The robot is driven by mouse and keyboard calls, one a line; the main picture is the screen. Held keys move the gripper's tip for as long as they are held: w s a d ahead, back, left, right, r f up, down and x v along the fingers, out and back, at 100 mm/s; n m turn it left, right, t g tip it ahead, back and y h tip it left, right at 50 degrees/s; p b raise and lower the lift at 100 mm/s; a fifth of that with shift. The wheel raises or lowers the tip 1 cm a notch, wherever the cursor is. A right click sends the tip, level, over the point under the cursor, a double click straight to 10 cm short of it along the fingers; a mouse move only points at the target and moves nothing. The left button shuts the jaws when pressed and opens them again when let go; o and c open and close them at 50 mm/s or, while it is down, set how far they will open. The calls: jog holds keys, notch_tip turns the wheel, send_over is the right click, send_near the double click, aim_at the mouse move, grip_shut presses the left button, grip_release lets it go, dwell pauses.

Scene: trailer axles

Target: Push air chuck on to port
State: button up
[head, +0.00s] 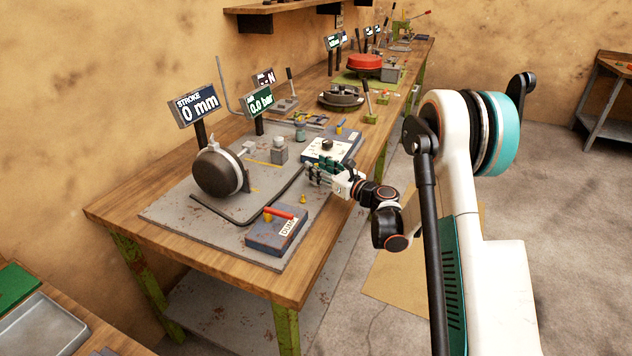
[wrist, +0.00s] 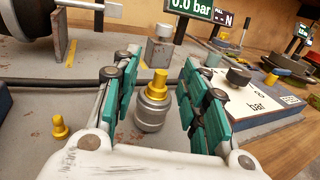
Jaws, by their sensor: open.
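A silver cylindrical fitting with a brass top (wrist: 152,108), which looks like the air chuck, stands upright on the grey mat. My gripper (wrist: 158,80) is open, with its green-padded fingers on either side of the fitting and gaps between. In the head view my gripper (head: 314,172) is low over the mat's right part, and the fitting cannot be made out there. A small brass stub (wrist: 59,127) stands to the left in the wrist view; it also shows in the head view (head: 303,199). I cannot tell whether this stub is the port.
A dark round chamber (head: 218,172) stands at the left of the mat, with a black hose (head: 285,190) running across. A blue DUMP box (head: 277,230) with a red lever is in front. A dial box (head: 331,146) and a grey block (head: 279,152) stand behind. The air display reads 0.0 bar.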

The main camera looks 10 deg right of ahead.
jog(key=shift+x, duration=0.8)
jog(key=shift+d, duration=0.1)
jog(key=shift+c, duration=0.5)
grip_shut()
jog(key=shift+r, duration=0.15)
